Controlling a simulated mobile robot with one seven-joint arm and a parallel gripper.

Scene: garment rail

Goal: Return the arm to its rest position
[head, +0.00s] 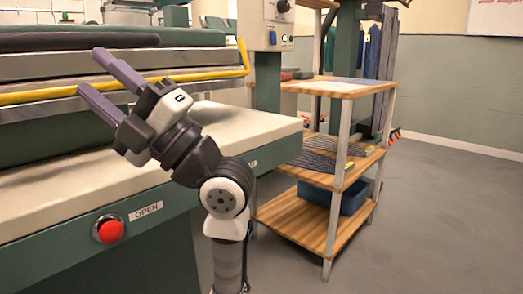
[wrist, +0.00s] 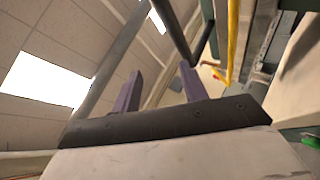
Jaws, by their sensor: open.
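My gripper (head: 98,74) is raised in the head view, above the front edge of the cream work surface (head: 240,128) of the green press. Its two purple fingers point up and to the left, stand apart and have nothing between them. In the wrist view the fingers (wrist: 158,85) also stand apart and empty, pointing up toward the ceiling. My arm rises from the bottom centre of the head view in front of the press.
The press has a yellow bar (head: 60,95) and a red button (head: 108,230) beside an OPEN label. To the right stands a wooden shelf unit (head: 335,90) with folded dark cloth (head: 318,160) and a blue bin (head: 345,196). Grey floor (head: 440,220) is free at the right.

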